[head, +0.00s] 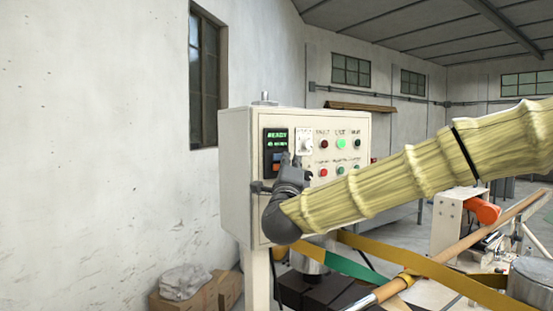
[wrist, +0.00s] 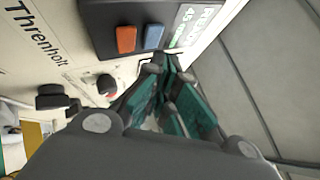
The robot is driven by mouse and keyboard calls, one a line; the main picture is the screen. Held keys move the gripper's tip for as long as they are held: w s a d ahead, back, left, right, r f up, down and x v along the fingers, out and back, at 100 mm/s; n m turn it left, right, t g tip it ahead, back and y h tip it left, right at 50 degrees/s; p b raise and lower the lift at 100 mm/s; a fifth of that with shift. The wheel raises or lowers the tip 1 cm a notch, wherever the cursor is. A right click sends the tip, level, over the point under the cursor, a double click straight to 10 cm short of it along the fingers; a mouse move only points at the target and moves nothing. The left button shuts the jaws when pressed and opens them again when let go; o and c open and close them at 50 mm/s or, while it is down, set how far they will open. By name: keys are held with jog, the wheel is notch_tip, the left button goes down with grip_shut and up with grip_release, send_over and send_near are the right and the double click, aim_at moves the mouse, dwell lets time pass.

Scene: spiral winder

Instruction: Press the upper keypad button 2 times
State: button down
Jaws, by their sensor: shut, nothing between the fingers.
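The dark keypad panel (head: 268,147) sits at the left of a cream control box, with a green-lit display (head: 277,137) at its top. The upper keypad button is blue (wrist: 154,37) and nearer the display; the lower one is orange (wrist: 126,40). The wrist view shows the panel turned sideways. My gripper (wrist: 172,62) is shut and empty. Its fingertips are at the panel's right-hand side in the head view, close to the buttons and partly covering that edge. In the wrist view both buttons show uncovered, with the fingertips just below the blue one. I cannot tell whether they touch the panel.
The control box (head: 236,180) also carries a white switch plate (head: 304,141) and several round buttons and lamps, including a lit green lamp (head: 341,144). A machine with yellow and green straps (head: 360,268) stands lower right. Cardboard boxes (head: 205,295) lie by the left wall.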

jog(key=shift+w+a, duration=0.1)
jog(key=shift+w+a+b, duration=0.2)
jog(key=shift+w+b, duration=0.1)
jog(key=shift+b, duration=0.05)
jog(key=shift+w+a+b, duration=0.25)
jog(key=shift+w+b, duration=0.05)
dwell(1.0)
jog(key=shift+s+d, duration=0.1)
dwell(0.3)
jog(key=shift+s+d+b, duration=0.45)
jog(key=shift+s+b, duration=0.1)
jog(key=shift+b, duration=0.1)
jog(key=s+d+b, duration=0.1)
jog(key=s, duration=0.1)
jog(key=s+d+b, duration=0.2)
dwell(0.6)
